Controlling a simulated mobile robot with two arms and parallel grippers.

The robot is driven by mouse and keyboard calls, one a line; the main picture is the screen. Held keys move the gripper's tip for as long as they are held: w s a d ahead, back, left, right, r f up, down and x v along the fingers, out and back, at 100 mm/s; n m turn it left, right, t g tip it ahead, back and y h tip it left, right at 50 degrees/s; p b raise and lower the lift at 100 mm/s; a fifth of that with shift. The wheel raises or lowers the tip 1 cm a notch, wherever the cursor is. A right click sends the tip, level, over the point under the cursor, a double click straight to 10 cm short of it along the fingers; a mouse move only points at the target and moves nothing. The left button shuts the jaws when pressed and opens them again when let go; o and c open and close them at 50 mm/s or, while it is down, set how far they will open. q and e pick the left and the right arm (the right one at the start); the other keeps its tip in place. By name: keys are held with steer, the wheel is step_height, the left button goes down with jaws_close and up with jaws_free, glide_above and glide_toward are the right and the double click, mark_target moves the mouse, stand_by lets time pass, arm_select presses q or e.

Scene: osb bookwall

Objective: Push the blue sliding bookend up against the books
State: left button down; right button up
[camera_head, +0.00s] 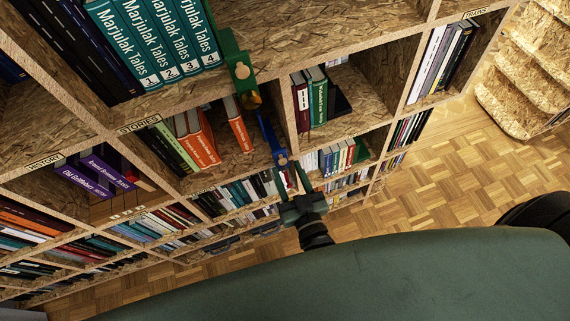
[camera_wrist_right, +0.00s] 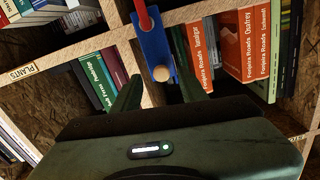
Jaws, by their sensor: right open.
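The blue sliding bookend (camera_head: 268,135) hangs at the front of the STORIES compartment; its round wooden knob shows in the right wrist view (camera_wrist_right: 161,73). A single orange book (camera_head: 238,125) stands to its left, with a gap between them. More orange books (camera_head: 203,146) and green ones stand further left, apart from the single one. The orange books also show in the right wrist view (camera_wrist_right: 228,50), right of the bookend. My right gripper (camera_head: 293,180) is open just below the bookend, its fingers either side of the knob in the wrist view. My left gripper is not in view.
An upright divider (camera_head: 285,110) closes the compartment on the right, close to the bookend. A green bookend (camera_head: 240,72) hangs from the shelf above. Lower shelves hold many books. Parquet floor (camera_head: 470,180) is clear at right.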

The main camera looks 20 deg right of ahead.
steer(key=shift+w+a, duration=0.1)
steer(key=shift+w, duration=1.1)
jaws_close()
stand_by(0.6)
